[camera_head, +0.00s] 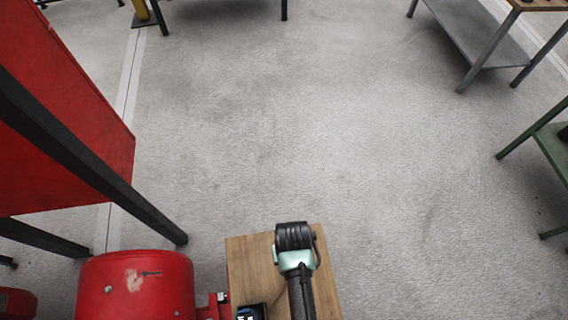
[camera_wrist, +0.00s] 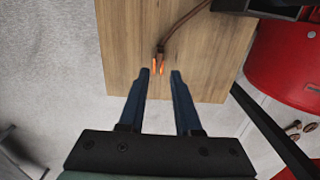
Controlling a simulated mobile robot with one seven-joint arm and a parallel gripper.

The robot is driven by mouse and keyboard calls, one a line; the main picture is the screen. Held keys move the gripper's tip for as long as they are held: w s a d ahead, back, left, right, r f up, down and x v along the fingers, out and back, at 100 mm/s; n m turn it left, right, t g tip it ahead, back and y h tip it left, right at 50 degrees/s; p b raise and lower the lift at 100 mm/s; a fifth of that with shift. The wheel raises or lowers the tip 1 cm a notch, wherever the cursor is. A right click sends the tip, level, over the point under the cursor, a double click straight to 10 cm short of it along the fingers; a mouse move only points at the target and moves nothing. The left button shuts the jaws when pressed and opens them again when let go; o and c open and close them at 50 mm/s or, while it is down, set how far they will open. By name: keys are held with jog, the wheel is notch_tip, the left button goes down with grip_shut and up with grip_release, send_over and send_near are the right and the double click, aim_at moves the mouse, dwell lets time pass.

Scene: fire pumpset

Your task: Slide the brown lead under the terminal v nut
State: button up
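A brown lead (camera_wrist: 182,24) lies on a wooden board (camera_wrist: 125,50) in the wrist view, running down from the dark part at the top. Its end splits into two bright orange-copper tips (camera_wrist: 158,66). My gripper (camera_wrist: 160,73) is open, with one dark finger on each side of these tips in the picture. A gap shows between each finger and the tips. I cannot tell how high the fingers are above the board. I cannot make out the terminal v nut. In the head view my arm hides part of the wooden board (camera_head: 250,262) and the lead.
A red rounded housing (camera_head: 135,287) stands left of the board, with a large red cabinet (camera_head: 65,140) and dark frame bars behind it. A dark block (camera_head: 252,312) sits at the board's lower edge. Beyond the board is open concrete floor (camera_head: 300,140), with benches farther off.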

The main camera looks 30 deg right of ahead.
jog(key=shift+s+d+f+b, duration=0.1)
jog(key=shift+f+b, duration=0.5)
jog(key=shift+b, duration=0.1)
notch_tip(320, 180, down, 6)
jog(key=b, duration=0.6)
jog(key=shift+r, duration=0.2)
grip_shut()
jog(key=shift+r, duration=0.15)
notch_tip(320, 180, up, 10)
jog(key=p, duration=1.1)
